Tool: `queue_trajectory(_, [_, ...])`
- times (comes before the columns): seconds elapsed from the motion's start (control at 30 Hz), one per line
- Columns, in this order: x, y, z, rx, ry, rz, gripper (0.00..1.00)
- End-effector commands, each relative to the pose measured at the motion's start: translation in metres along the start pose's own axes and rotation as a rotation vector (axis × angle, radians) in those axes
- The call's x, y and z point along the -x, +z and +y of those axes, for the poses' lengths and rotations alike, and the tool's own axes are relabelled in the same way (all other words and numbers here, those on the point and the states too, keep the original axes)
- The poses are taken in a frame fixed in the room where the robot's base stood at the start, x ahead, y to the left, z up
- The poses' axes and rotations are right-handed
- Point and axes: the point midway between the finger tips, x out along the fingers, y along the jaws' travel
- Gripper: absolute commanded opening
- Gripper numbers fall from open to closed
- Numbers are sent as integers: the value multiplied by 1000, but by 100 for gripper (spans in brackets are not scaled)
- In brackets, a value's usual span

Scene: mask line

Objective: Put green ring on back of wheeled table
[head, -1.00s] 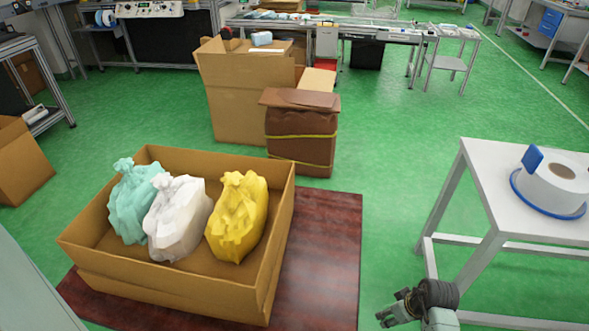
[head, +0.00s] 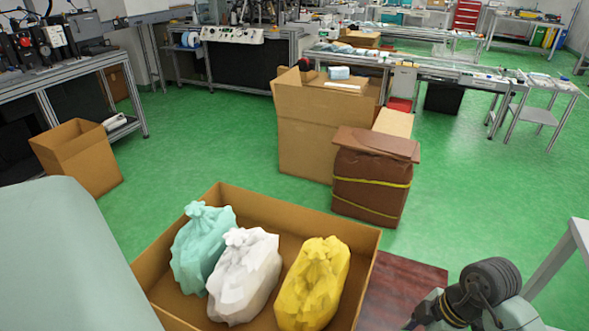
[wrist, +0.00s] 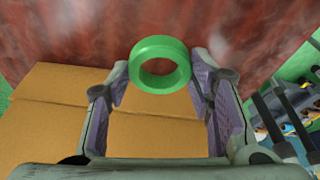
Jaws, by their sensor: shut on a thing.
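In the wrist view the green ring (wrist: 137,68) is held between the two fingertips of my gripper (wrist: 160,75), with its hole facing the camera. A reddish-brown mat and cardboard show behind it. In the head view my gripper (head: 424,316) is at the bottom right, right of the open box, and its tips are partly cut off by the frame edge. I cannot make out the ring there. A white table (head: 574,245) shows only as a corner and leg at the right edge. No wheels are visible on it.
An open cardboard box (head: 238,192) holds teal, white and yellow bags on a reddish-brown mat (head: 412,283). A brown wrapped carton (head: 368,186) and a tall cardboard box (head: 315,135) stand behind. Green floor (head: 480,190) is clear to their right.

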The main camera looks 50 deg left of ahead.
Motion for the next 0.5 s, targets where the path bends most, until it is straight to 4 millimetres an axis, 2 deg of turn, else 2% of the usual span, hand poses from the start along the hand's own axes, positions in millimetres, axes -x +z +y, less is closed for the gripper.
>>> queue_trajectory(0.37, [0, -1, -1, 9, -3, 0, 22])
queue_trajectory(0.5, [-16, 3, -1, 6, -3, 6, 22])
